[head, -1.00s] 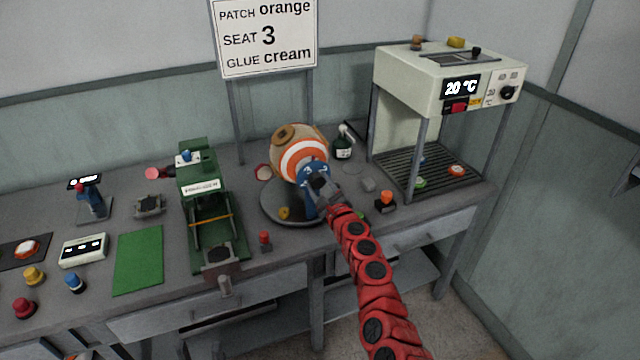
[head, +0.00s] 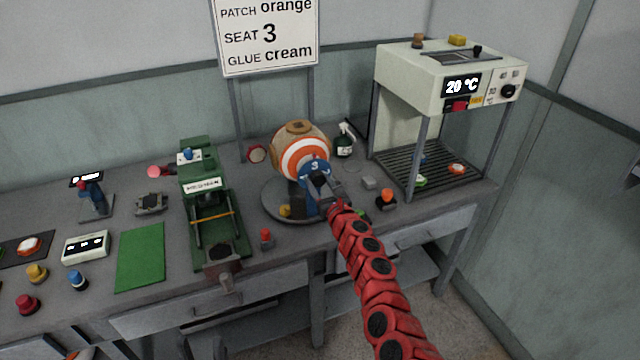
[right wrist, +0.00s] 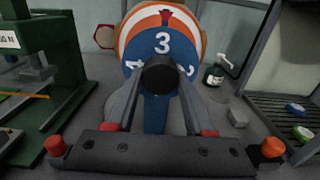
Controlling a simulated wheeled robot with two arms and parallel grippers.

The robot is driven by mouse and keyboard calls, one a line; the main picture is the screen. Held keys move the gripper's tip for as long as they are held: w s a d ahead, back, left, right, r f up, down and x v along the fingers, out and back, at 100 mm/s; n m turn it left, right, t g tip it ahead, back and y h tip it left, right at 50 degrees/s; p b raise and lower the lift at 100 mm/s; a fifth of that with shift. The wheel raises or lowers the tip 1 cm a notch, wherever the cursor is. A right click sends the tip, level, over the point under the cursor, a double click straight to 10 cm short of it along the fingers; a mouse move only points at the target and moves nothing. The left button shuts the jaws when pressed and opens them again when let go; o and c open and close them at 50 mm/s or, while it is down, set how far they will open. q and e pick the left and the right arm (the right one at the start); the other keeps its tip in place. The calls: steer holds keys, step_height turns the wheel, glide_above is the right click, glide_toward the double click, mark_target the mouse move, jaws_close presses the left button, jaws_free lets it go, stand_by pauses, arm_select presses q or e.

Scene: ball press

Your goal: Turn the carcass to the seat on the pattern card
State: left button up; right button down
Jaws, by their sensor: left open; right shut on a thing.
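The carcass (head: 300,147) is a tan ball with orange and white rings, on a round dark stand (head: 270,203). On its front is a blue numbered dial (right wrist: 155,55). In the right wrist view the 3 is uppermost, just below a red pointer (right wrist: 167,17), with other numbers lower on both sides. My right gripper (head: 318,180) is shut on the dark round knob (right wrist: 160,75) at the dial's middle. The pattern card (head: 267,37) behind reads patch orange, seat 3, glue cream. My left gripper is not in view.
A green press (head: 208,215) stands left of the carcass. A dark green bottle (head: 343,146) is behind it at right. A cream machine (head: 440,75) reading 20 °C stands at the right. A green mat (head: 140,258) and several coloured knobs are at the left.

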steer(key=shift+f, duration=0.1)
steer(key=shift+c, duration=1.3)
jaws_free()
steer(key=shift+s, duration=0.1)
steer(key=shift+s+d+f+p, duration=0.1)
steer(key=shift+s+d+p, duration=0.1)
steer(key=shift+s+p, duration=0.4)
steer(key=shift+s+d+r+p, duration=0.2)
steer(key=shift+s+p, duration=0.25)
steer(key=shift+p, duration=0.15)
steer(key=shift+s+d+r+p, duration=0.15)
steer(key=shift+s+d+p, duration=0.05)
steer(key=shift+s+p, duration=0.3)
steer(key=p+v, duration=0.4)
steer(key=v, duration=1)
